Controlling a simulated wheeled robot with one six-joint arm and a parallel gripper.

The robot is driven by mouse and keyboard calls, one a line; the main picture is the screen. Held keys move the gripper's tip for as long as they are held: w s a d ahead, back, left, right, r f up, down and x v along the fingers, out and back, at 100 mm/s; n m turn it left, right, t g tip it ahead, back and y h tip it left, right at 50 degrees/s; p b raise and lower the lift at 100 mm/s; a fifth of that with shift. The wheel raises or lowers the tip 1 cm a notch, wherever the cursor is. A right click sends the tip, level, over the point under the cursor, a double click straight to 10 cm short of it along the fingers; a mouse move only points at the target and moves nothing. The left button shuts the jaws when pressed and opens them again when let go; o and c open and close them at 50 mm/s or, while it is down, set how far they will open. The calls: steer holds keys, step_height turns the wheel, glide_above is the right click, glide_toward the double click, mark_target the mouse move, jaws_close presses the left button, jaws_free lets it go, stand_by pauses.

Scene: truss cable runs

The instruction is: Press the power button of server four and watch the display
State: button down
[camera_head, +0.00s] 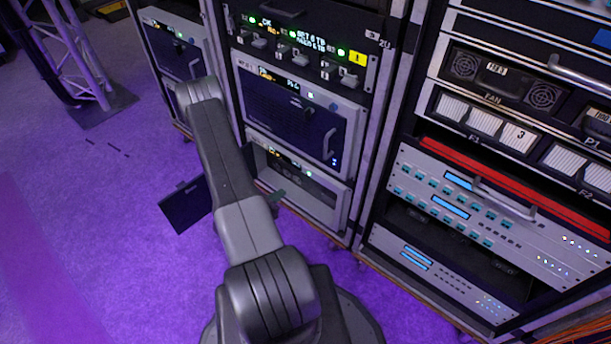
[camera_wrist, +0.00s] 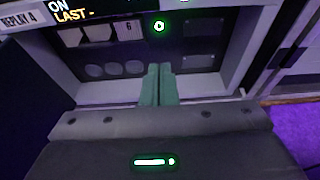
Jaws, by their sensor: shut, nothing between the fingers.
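Server four, labelled REPLAY 4, is the lowest unit (camera_head: 327,213) in the middle rack; its label (camera_wrist: 18,19) shows at the upper left of the wrist view. Its display (camera_wrist: 72,11) reads "ON" and "LAST -", cut off by the top edge. The button appears above the fingertips in the picture, with a visible gap. In the head view, my gripper (camera_head: 277,197) is small beside the unit.
A dark door panel (camera_head: 186,204) stands open left of server four. A similar server (camera_head: 298,115) with a closed dark front sits above it. A rack with a red strip (camera_head: 510,180) stands right. Purple floor (camera_head: 90,240) is clear at left, before a truss (camera_head: 78,55).

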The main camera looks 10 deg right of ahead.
steer(key=r+b+x, duration=0.1)
steer(key=b+x, duration=0.2)
steer(key=x, duration=1)
steer(key=shift+w+d, duration=0.35)
steer(key=shift+d, duration=0.1)
steer(key=shift+f, duration=0.15)
